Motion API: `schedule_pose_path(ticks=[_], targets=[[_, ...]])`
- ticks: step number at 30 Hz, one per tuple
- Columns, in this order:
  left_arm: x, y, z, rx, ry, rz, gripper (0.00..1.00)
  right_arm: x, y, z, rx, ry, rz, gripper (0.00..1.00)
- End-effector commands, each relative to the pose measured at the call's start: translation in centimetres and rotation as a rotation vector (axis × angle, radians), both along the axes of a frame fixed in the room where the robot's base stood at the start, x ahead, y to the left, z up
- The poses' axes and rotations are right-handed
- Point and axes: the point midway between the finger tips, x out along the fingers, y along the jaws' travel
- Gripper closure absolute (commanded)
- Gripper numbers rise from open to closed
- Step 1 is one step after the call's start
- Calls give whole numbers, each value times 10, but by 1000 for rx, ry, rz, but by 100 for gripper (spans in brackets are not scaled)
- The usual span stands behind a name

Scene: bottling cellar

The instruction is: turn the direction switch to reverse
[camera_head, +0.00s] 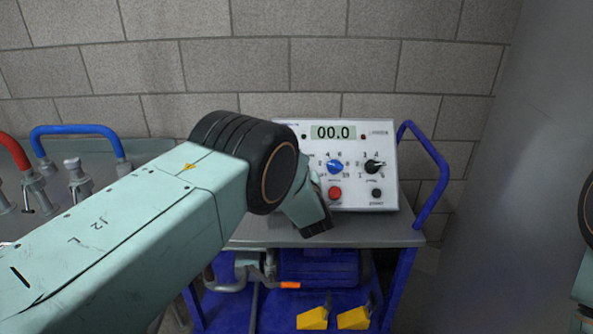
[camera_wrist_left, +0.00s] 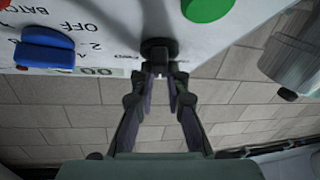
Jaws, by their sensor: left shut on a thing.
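The control box (camera_head: 361,197) stands on a metal cart, its display (camera_head: 333,132) reading 00.0. In the left wrist view its panel (camera_wrist_left: 110,12) appears upside down. There a small black switch (camera_wrist_left: 158,48), which looks like the direction switch, sits between the fingertips of my left gripper (camera_wrist_left: 162,76). The gripper is shut on it. The lettering beside the switch is too small to read, and I cannot tell which way it points. In the head view my left arm hides the switch and the box's left side. My right gripper is out of view.
Near the switch are a blue knob (camera_wrist_left: 45,50) and a green button (camera_wrist_left: 207,8). A black knob (camera_head: 374,166) and red button (camera_head: 335,193) are also on the panel. The cart has a blue handle (camera_head: 432,175). A large grey surface (camera_head: 520,170) stands at right.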

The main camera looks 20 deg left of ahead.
Motion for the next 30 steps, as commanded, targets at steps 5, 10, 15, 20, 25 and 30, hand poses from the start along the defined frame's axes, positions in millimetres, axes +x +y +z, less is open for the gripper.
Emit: schedule_pose_path(ticks=[5, 10, 15, 20, 25, 30], targets=[[1, -2, -3, -112, -34, 100, 100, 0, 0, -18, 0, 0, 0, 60], [1, -2, -3, -209, -61, 192, 100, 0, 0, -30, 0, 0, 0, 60], [1, -2, -2, -290, -83, 267, 100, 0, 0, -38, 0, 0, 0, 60], [1, -2, -2, -344, -99, 318, 100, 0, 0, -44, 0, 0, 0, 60], [1, -2, -1, -378, -107, 349, 100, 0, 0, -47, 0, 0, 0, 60], [1, -1, -1, -392, -110, 363, 100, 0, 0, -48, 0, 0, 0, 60]])
